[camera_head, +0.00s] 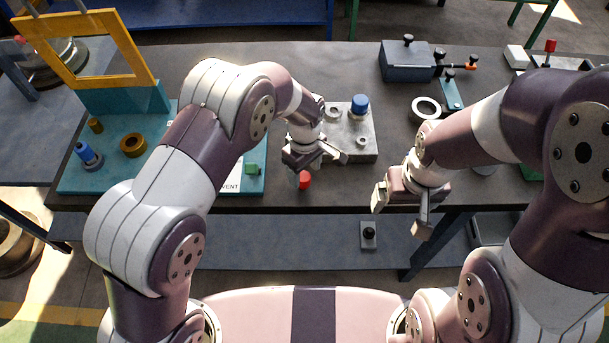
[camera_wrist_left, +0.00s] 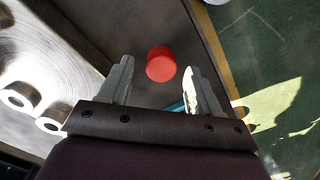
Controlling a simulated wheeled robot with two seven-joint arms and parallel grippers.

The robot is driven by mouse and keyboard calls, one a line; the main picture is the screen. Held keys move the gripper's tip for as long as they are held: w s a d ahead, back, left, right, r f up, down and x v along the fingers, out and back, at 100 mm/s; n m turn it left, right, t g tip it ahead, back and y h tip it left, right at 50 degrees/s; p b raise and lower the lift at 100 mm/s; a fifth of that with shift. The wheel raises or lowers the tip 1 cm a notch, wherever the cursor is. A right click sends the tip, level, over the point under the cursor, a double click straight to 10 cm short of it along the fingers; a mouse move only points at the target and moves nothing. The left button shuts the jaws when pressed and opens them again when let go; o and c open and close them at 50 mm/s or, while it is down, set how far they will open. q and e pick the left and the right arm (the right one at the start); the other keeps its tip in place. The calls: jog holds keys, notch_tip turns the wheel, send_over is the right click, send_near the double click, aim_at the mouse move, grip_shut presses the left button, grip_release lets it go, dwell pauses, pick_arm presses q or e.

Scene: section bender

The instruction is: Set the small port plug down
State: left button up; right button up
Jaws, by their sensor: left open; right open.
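A small red plug (camera_head: 305,180) lies on the dark table near its front edge, in front of the grey metal block. In the left wrist view the red plug (camera_wrist_left: 161,64) shows just beyond the fingertips, roughly midway between them and apart from both. My left gripper (camera_head: 318,158) is open and empty, close above and behind the plug; its two spread fingers also show in the left wrist view (camera_wrist_left: 158,75). My right gripper (camera_head: 403,205) is open and empty, out over the table's front edge to the right.
The metal block (camera_head: 364,143) has a blue cap (camera_head: 360,105) and ring-like ports. A teal plate (camera_head: 105,180) with a yellow frame (camera_head: 150,70) stands at the left. A white ring (camera_head: 426,107) and a blue-grey box (camera_head: 404,66) are at the right. The table's front edge lies close to the plug.

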aim_at(304, 176)
pick_arm(q)
notch_tip(304, 176, up, 9)
jog(key=b, duration=0.2)
jog(key=s+a+r+m+t, duration=0.1)
jog(key=s+a+m, duration=0.8)
jog(key=s+a, duration=0.6)
jog(key=a, duration=0.3)
jog(key=shift+s+a, duration=0.2)
jog(key=shift+a, duration=0.05)
jog(key=shift+s+r, duration=0.1)
jog(key=shift+r, duration=0.05)
